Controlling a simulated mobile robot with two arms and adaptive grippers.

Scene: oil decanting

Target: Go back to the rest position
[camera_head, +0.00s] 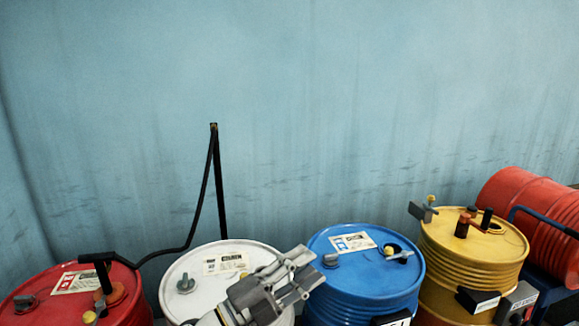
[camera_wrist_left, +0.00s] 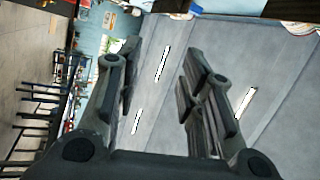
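My left gripper (camera_head: 307,268) comes in from the bottom of the head view, in front of the white drum (camera_head: 210,258) and left of the blue drum (camera_head: 370,285). It hides part of the white drum's top and front. In the left wrist view, the fingers of this gripper (camera_wrist_left: 160,62) stand apart with nothing between them, so it is open and empty. I cannot tell whether it touches a drum. My right gripper is in neither view.
A red drum (camera_head: 62,305) stands at the left and a yellow drum (camera_head: 475,250) right of the blue one. Another red drum (camera_head: 525,205) lies on its side at the far right. A black hose (camera_head: 200,200) runs from a post (camera_head: 220,190) to the left drum.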

